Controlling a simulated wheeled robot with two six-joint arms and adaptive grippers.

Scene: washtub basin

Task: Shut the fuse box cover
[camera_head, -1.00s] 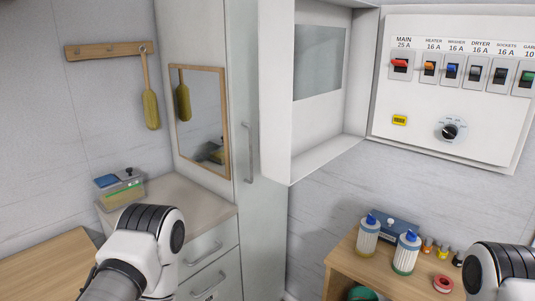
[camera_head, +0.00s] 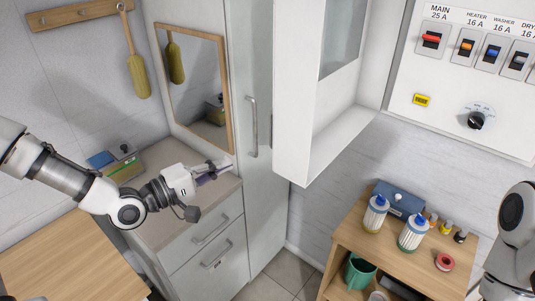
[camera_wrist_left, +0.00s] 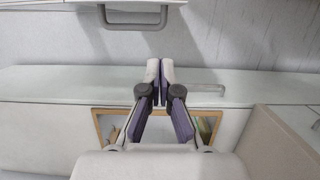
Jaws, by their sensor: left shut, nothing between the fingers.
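The fuse box panel (camera_head: 470,75) is on the wall at the upper right of the head view, with coloured switches and a black dial. Its white cover (camera_head: 297,95) stands swung open to the left, with a grey window (camera_head: 341,40) and a deep rim. My left gripper (camera_head: 228,164) is shut and empty, left of the cover and lower in the picture, in front of the drawers. In the left wrist view its fingertips (camera_wrist_left: 160,64) are together. My right gripper is out of view; only part of that arm shows at the right edge.
A tall cabinet with a handle (camera_head: 251,127) stands behind the cover. A framed mirror (camera_head: 196,85) and drawers (camera_head: 205,240) are to the left. Below the box, a wooden shelf (camera_head: 350,240) holds bottles (camera_head: 375,215), a blue box (camera_head: 400,199) and a red tape roll (camera_head: 444,262).

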